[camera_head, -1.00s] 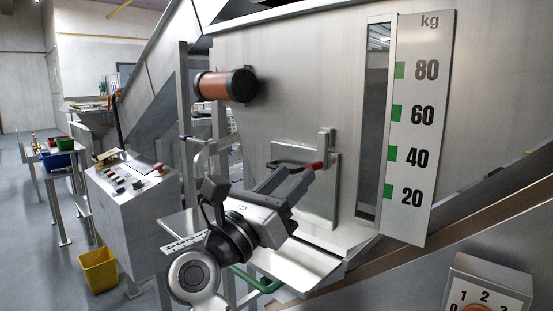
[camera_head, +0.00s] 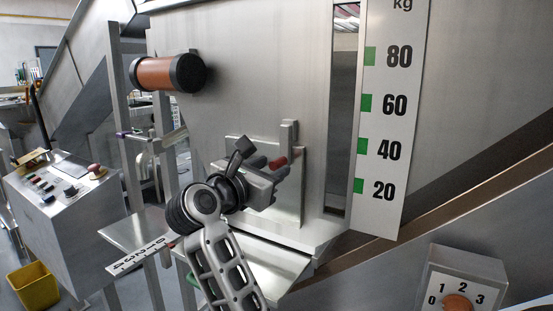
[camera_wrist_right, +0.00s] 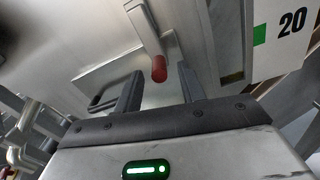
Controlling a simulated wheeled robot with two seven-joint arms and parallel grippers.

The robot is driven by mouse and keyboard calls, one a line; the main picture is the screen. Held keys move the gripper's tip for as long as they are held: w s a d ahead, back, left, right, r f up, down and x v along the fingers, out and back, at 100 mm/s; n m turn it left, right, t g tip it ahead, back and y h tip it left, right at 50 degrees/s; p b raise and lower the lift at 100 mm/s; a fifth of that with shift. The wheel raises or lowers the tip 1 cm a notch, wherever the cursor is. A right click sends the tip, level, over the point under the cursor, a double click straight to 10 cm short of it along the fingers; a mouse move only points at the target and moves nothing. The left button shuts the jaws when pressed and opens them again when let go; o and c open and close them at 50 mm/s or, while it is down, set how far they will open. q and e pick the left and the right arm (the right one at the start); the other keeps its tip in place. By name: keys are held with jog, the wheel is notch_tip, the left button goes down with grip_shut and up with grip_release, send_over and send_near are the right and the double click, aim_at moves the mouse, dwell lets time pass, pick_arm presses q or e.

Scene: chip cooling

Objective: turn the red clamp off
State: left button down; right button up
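The red clamp is a metal lever with a red grip (camera_head: 278,162), mounted on a plate on the steel hopper wall. In the right wrist view, the red grip (camera_wrist_right: 159,68) hangs at the lower end of its lever and lies between the lines of my fingers, near their tips. My right gripper (camera_head: 270,168) is open, with dark fingers pointing toward the clamp. In the right wrist view, its open fingers (camera_wrist_right: 158,84) have a clear gap between them. I cannot tell whether either finger touches the grip. My left gripper is out of view.
A steel ledge (camera_head: 268,266) juts out below the clamp. A kg scale (camera_head: 385,130) stands to the right, and a dial box (camera_head: 463,270) is at lower right. An orange cylinder (camera_head: 168,73) sits at upper left. A control panel (camera_head: 65,195) and yellow bin (camera_head: 34,286) are at left.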

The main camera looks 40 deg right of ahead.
jog(key=shift+x, duration=1.6)
